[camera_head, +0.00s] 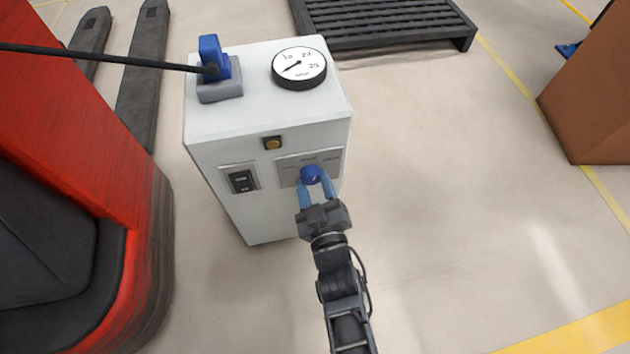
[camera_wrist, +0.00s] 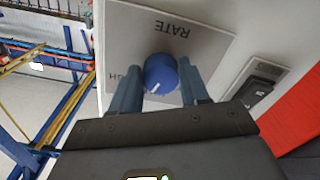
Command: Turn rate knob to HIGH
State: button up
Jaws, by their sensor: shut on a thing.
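The blue round rate knob (camera_head: 311,174) sits on a grey plate (camera_head: 287,176) on the front of a white cabinet. In the wrist view the knob (camera_wrist: 160,74) has a short white mark near its lower edge, pointing down and slightly left. RATE shows upside down above it. Part of a label, ending like HIGH, shows left of the knob, partly behind a finger. My gripper (camera_head: 315,184) has its two blue fingers on either side of the knob, shut on it. In the head view the plate's lettering is too small to read.
The cabinet (camera_head: 226,150) also bears a black rocker switch (camera_head: 242,181), an amber button (camera_head: 272,143), a dial gauge (camera_head: 299,67) and a blue lever (camera_head: 212,57). A red vehicle (camera_head: 110,150) stands left. The floor to the right is clear up to a brown box (camera_head: 590,100).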

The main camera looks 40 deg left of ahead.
jog(key=m+p, duration=0.1)
jog(key=m, duration=0.3)
jog(key=shift+s, duration=0.1)
jog(key=shift+a+m+p, duration=0.1)
jog(key=shift+m+p, duration=0.3)
jog(key=shift+m, duration=1.4)
jog(key=shift+s, duration=0.1)
jog(key=o, duration=1.1)
jog(key=shift+c, duration=0.2)
jog(key=p+v, duration=0.3)
jog(key=v, duration=0.4)
jog(key=shift+s+d, duration=0.25)
